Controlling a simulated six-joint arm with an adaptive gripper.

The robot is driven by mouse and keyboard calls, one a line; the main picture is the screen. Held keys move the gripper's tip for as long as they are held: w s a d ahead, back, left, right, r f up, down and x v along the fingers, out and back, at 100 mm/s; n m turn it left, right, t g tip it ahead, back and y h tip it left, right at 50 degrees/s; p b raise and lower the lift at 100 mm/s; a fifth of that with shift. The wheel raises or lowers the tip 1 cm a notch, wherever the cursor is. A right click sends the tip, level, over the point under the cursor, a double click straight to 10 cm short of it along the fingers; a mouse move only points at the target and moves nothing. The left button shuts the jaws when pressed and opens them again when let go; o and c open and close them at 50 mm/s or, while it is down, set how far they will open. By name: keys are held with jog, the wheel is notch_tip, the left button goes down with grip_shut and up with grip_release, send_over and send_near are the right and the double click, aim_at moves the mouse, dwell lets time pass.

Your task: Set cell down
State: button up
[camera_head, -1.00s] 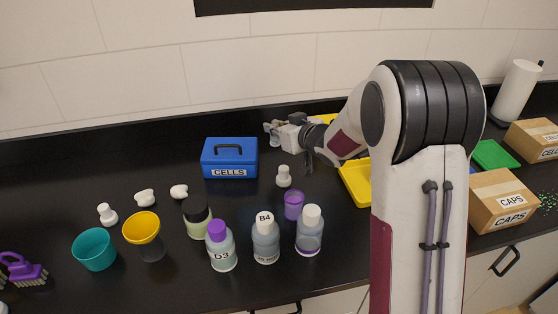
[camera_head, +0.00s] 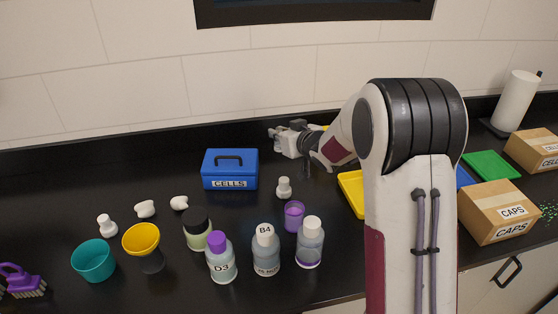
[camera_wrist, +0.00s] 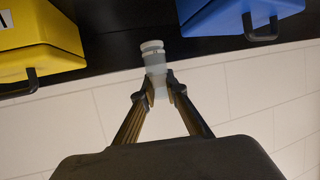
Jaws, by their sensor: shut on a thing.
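My gripper (camera_wrist: 158,88) is shut on the pale, round-topped cell (camera_wrist: 153,50) in the wrist view. The fingers pinch its lower part, and its knob end sticks out beyond them. In the head view my gripper (camera_head: 275,134) is near the back of the black counter, right of and behind the blue CELLS box (camera_head: 230,168). The held cell is too small to make out clearly there. In the wrist view a yellow handled box (camera_wrist: 35,45) is at upper left and a blue handled box (camera_wrist: 235,12) at upper right, with the cell between them.
Several small white pieces (camera_head: 284,187) stand or lie on the counter. Bottles (camera_head: 266,250), cups (camera_head: 94,261) and a purple beaker (camera_head: 294,216) fill the front. A yellow tray (camera_head: 352,192), a green tray (camera_head: 490,165) and cardboard boxes (camera_head: 497,212) are at right.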

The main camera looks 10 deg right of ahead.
jog(key=shift+f, duration=2.25)
jog(key=shift+f, duration=1.85)
jog(key=shift+f, duration=0.1)
jog(key=o, duration=0.8)
jog(key=shift+s+d+r, duration=0.15)
jog(key=shift+s+r, duration=0.2)
jog(key=shift+s, duration=0.2)
jog(key=shift+v, duration=5.35)
